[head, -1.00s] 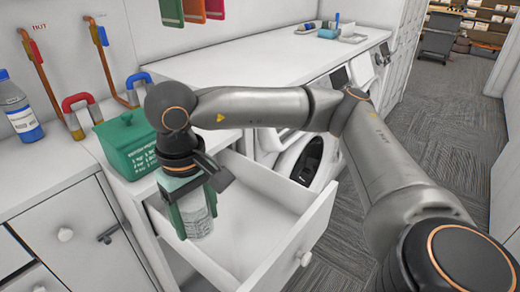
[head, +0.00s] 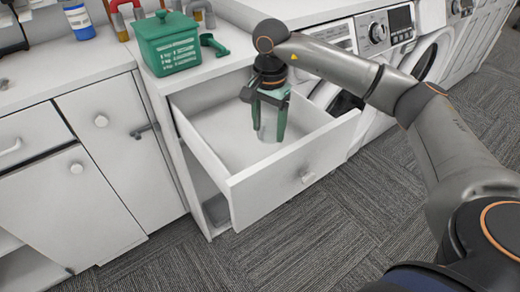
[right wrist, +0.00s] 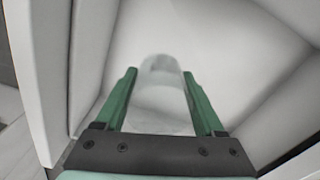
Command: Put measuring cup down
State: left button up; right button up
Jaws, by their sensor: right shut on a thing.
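The measuring cup (head: 268,128) is a clear, see-through cylinder. My right gripper (head: 269,124) has green fingers and is shut on it, one finger on each side. The gripper points down inside the open white drawer (head: 215,148), over its floor. In the right wrist view the cup (right wrist: 160,95) stands out between the two green fingers (right wrist: 160,102), with the pale drawer floor beyond. I cannot tell whether the cup's bottom touches the floor. My left gripper is not in view.
A green lidded box (head: 170,48) and a green scoop (head: 214,44) sit on the counter behind the drawer. A bottle (head: 80,22) stands further left. The drawer front (head: 285,165) and side walls surround the gripper. The drawer floor looks otherwise empty.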

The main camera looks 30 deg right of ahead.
aim_at(269, 112)
jog(key=shift+f+b, duration=0.35)
jog(key=shift+f, duration=3.65)
jog(key=shift+f, duration=0.1)
jog(key=shift+f, duration=0.15)
jog(key=o, duration=1.3)
notch_tip(269, 112, up, 13)
jog(key=shift+f+p, duration=0.2)
jog(key=shift+p, duration=0.5)
